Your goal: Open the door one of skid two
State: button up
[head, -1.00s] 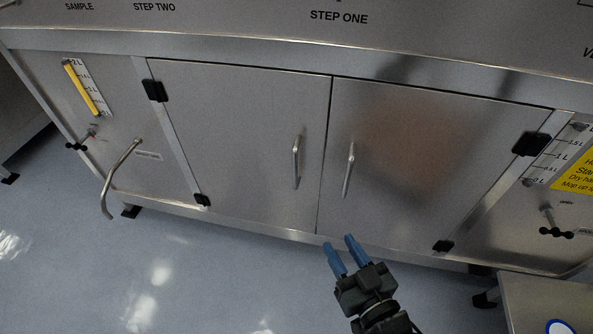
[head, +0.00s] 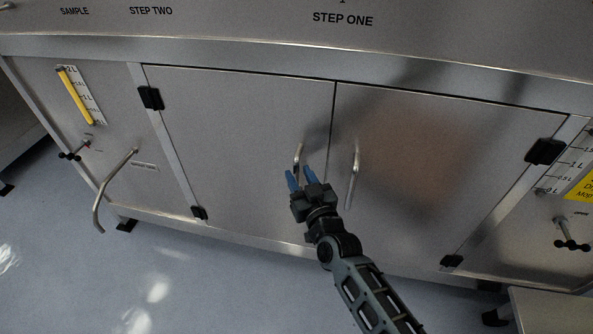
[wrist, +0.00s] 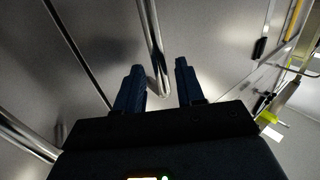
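Two closed metal doors sit side by side under a steel top: the left door (head: 229,130) and the right door (head: 430,160). Each has an upright bar handle near the middle seam. My gripper (head: 300,176) is at the left door's handle (head: 298,156), with its blue fingers apart. In the wrist view, the handle (wrist: 153,48) comes down between the two open fingers (wrist: 158,88), its lower end near the fingertips. I cannot tell whether either finger touches it. The right door's handle (head: 353,175) is free; which door is "one" cannot be read.
Black hinges sit on the outer door edges, such as the upper left hinge (head: 151,98). A curved pipe (head: 110,190) sticks out at left. A valve (head: 571,235) and a low metal table (head: 545,315) are at right. Blue floor (head: 190,285) is clear in front.

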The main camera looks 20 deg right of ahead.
jog(key=shift+w, duration=1.25)
jog(key=shift+c, duration=0.3)
grip_shut()
